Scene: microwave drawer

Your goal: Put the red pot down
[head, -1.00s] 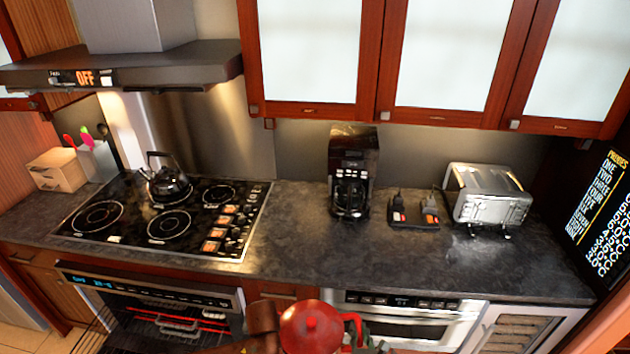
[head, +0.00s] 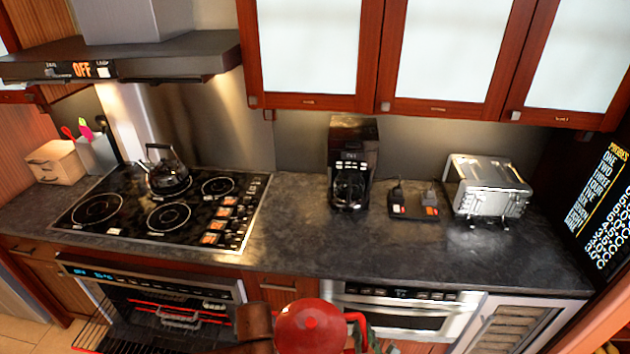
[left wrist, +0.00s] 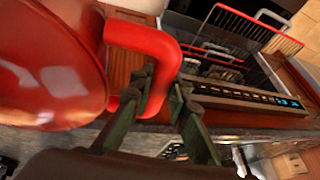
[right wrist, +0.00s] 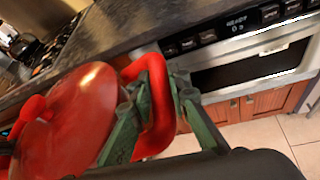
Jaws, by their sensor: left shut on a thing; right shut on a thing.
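The red pot (head: 311,328), with its lid and round knob, is at the bottom middle of the head view, in front of the counter (head: 400,245). My left gripper (left wrist: 160,92) is shut on one red side handle in the left wrist view. My right gripper (right wrist: 160,90) is shut on the other side handle in the right wrist view. In the head view the right gripper (head: 368,340) shows partly beside the pot; the left fingers are hidden there. The pot's underside is hidden.
The cooktop (head: 150,225) carries a dark kettle (head: 168,174) at the left. The oven (head: 150,310) below is open with its rack out. A coffee maker (head: 350,165), a small tray (head: 412,202) and a toaster (head: 487,187) stand at the counter's back. Bare counter lies in front of them.

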